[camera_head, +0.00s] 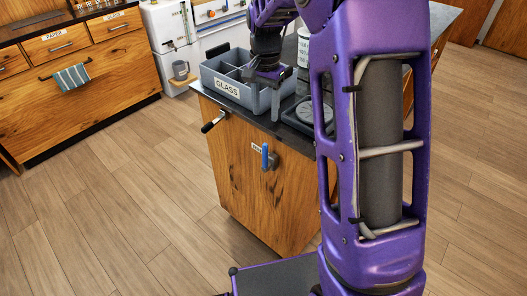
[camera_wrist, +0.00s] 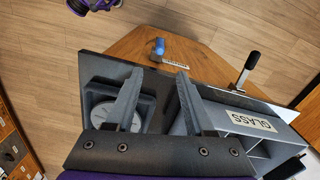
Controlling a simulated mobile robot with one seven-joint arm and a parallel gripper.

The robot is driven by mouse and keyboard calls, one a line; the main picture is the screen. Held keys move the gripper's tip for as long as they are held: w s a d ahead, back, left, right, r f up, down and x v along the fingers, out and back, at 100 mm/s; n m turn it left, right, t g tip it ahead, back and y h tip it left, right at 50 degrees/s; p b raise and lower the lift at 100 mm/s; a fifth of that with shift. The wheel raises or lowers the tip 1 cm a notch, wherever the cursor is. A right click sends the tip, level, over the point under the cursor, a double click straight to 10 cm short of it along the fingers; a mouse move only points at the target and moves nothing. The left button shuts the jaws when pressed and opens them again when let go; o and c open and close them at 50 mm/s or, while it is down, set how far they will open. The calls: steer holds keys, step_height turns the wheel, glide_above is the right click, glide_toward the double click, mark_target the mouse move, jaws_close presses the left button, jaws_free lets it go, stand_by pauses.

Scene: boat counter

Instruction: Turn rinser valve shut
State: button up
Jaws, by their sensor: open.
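The rinser valve has a blue handle (camera_head: 265,157) on the wooden front of the counter, beside a small white label. The handle looks upright in the head view. It also shows in the wrist view (camera_wrist: 159,46), beyond my fingertips. My gripper (camera_head: 275,105) is above the counter top beside the grey bin, higher than the valve and apart from it. In the wrist view its two fingers (camera_wrist: 160,77) are spread with nothing between them. The rinser (camera_wrist: 106,112), a dark square tray with a round disc, is left of the fingers there; my arm partly hides it in the head view.
A grey divided bin labelled GLASS (camera_head: 228,87) stands on the counter's left side. A black-handled lever (camera_head: 213,121) sticks out from the front's left edge. The floor (camera_head: 130,190) before the counter is clear. A grey mug (camera_head: 181,70) stands farther back.

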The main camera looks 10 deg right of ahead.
steer(key=b, duration=0.1)
glide_toward(265, 166)
steer(key=f, duration=0.2)
steer(key=w+f, duration=0.1)
steer(key=f, duration=0.2)
steer(key=shift+d, duration=0.1)
jaws_close()
stand_by(1.2)
